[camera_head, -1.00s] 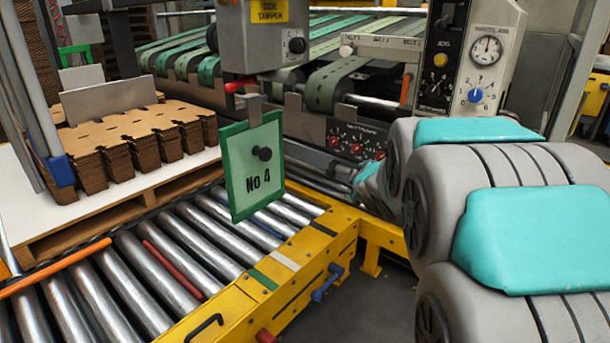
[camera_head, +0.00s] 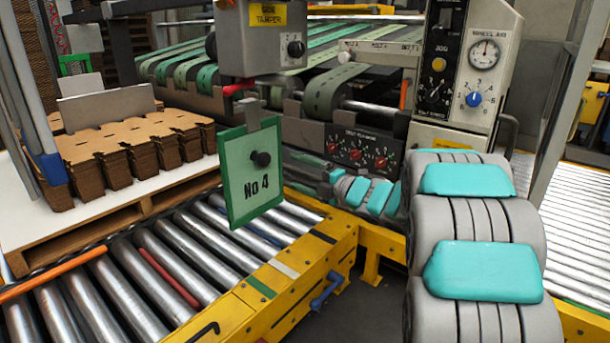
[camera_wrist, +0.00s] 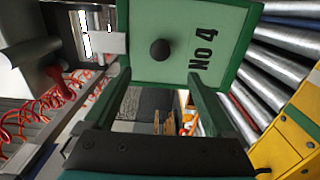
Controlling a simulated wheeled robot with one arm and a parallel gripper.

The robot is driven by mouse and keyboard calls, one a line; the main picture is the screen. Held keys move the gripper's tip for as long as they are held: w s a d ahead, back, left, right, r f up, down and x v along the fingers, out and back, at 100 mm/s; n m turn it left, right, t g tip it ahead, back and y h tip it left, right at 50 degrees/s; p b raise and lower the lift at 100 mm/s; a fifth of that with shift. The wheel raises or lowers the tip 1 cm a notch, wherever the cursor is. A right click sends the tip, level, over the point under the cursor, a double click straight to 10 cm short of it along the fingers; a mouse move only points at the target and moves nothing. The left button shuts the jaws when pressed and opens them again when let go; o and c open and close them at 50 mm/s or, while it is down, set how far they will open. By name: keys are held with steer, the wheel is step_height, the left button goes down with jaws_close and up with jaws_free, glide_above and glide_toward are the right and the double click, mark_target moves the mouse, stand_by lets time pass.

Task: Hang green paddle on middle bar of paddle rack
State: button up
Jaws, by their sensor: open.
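The green paddle (camera_head: 251,188), a flat board with a dark green rim, a black knob (camera_head: 261,159) and the marking "No 4", hangs by a grey tab below the side tamper box. It also shows in the wrist view (camera_wrist: 220,22), with its knob (camera_wrist: 160,50) facing me. My gripper (camera_wrist: 158,76) is open, with its two green fingers spread and the knob just beyond the gap between their tips. Nothing is held. In the head view my arm reaches in from the right, and its end is right of the paddle. I cannot make out a paddle rack or its middle bar.
The side tamper box (camera_head: 262,38) with a red lever (camera_head: 238,89) is above the paddle. A roller conveyor (camera_head: 200,243) with a yellow frame (camera_head: 270,283) runs below. Stacked cardboard (camera_head: 130,140) is at left. A control panel (camera_head: 362,147) stands behind my arm's end.

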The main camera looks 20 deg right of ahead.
steer(key=p, duration=0.1)
glide_toward(267, 160)
steer(key=shift+x, duration=1.65)
steer(key=shift+w+a+f, duration=0.2)
steer(key=shift+w+a, duration=0.3)
steer(key=shift+w, duration=0.05)
steer(key=shift+b+x, duration=0.4)
steer(key=shift+x, duration=1.8)
steer(key=shift+r, duration=0.15)
jaws_close()
